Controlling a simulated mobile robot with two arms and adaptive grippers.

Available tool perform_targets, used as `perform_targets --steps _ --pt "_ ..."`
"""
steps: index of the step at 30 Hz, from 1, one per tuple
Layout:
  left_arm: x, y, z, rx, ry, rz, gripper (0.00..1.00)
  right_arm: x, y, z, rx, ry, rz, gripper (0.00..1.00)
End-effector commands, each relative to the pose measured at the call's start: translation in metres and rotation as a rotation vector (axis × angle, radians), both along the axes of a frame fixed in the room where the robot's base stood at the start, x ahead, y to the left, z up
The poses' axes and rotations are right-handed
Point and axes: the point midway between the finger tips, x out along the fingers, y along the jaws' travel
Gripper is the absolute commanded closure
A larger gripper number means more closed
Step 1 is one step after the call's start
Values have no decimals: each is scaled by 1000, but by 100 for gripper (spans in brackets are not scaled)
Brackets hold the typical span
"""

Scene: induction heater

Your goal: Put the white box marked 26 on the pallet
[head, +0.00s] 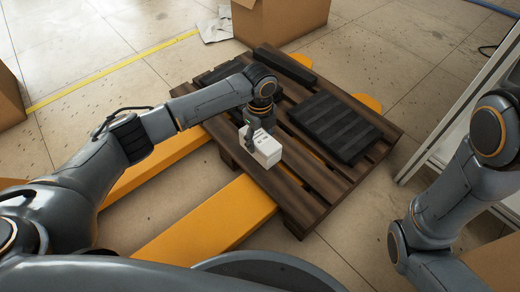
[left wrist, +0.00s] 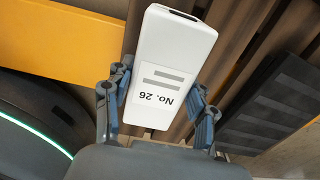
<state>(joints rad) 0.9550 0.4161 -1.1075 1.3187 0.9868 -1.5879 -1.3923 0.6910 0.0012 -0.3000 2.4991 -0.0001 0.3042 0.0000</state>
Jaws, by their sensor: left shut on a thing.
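The white box (head: 262,147) shows in the head view over the near left part of the wooden pallet (head: 310,208). In the left wrist view the same white box (left wrist: 170,62) shows the print "No. 26", upside down. My left gripper (head: 250,132) is shut on the box, with one finger on each side of it in the left wrist view (left wrist: 160,105). I cannot tell whether the box touches the pallet slats. My right arm shows at the right of the head view, but its gripper is out of view.
Black ribbed blocks (head: 335,125) lie on the pallet's right and far parts. Yellow forks (head: 205,222) run under the pallet. A cardboard box (head: 280,18) stands behind it, and a white frame (head: 460,110) stands at the right. Bare slats lie around the white box.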

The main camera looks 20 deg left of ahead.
Motion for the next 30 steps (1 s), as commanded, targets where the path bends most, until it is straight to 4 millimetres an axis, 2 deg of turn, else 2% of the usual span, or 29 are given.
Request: perform_targets --steps 3,6,17,18,20,21,30 --pt "-4 -1 -23 1 2 0 88 -3 0 -16 1 -9 0 60" --pt "-4 -1 -36 1 2 -1 88 -3 0 -24 0 -7 1 60" --pt "-3 -2 -36 1 1 -1 88 -3 0 -21 0 -7 1 60" --pt "-3 -1 -37 1 2 0 38 -3 0 -21 0 -7 1 60" --pt "-3 -1 -37 1 1 -1 26 -3 0 -21 0 -7 1 60" --pt "-3 -1 -37 1 1 -1 21 -3 0 -21 0 -7 1 60" --pt "-3 -1 -36 1 1 -1 21 -3 0 -22 0 -7 1 60"
